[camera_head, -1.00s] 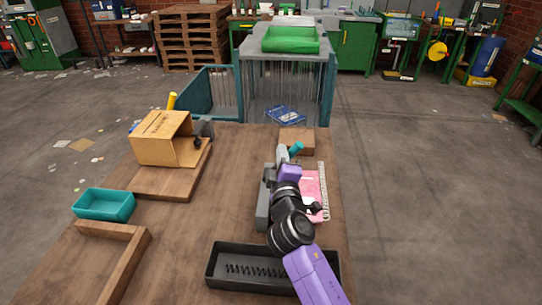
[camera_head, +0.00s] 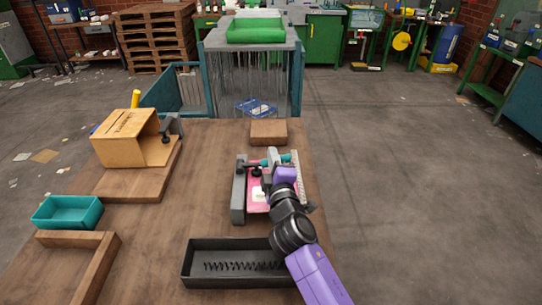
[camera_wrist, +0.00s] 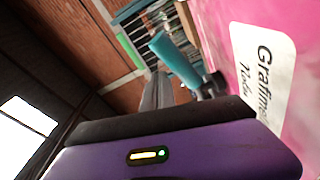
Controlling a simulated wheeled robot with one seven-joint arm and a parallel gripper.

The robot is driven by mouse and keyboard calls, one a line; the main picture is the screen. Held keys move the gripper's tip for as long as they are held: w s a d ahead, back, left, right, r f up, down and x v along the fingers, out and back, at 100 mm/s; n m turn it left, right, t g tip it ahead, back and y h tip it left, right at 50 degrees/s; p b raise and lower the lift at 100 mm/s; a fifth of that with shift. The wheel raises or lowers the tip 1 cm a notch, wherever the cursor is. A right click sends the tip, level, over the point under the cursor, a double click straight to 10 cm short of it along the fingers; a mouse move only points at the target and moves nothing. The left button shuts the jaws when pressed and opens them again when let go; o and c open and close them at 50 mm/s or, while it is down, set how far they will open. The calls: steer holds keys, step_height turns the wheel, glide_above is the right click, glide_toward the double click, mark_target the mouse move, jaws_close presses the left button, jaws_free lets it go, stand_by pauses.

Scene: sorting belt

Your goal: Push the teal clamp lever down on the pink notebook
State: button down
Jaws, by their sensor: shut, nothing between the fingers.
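The teal clamp lever (camera_head: 271,157) is at the far end of the notebook. In the wrist view the teal lever (camera_wrist: 175,58) lies slanted, just beyond my fingers. My gripper (camera_head: 283,162) is shut and empty, over the far right part of the notebook, close to the lever. I cannot tell whether it touches the lever. My arm hides part of the notebook's right side.
A black tray (camera_head: 213,281) stands at the near edge. A wooden block (camera_head: 268,133) is beyond the clamp. A cardboard box (camera_head: 122,147), a teal bin (camera_head: 67,212) and a wooden corner frame (camera_head: 107,255) are on the left. The table between is clear.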

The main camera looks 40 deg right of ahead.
stand_by(0.6)
steer(key=r+p, duration=0.1)
steer(key=r, duration=0.1)
steer(key=w+r+p, duration=0.1)
steer(key=p, duration=0.1)
steer(key=shift+a+r, duration=0.1)
steer(key=shift+r, duration=0.25)
steer(key=a+f+b+v, duration=0.1)
steer(key=b+v, duration=0.1)
steer(key=v, duration=0.8)
steer(key=shift+w+b, duration=0.3)
steer(key=shift+w, duration=0.05)
steer(key=shift+f, duration=0.1)
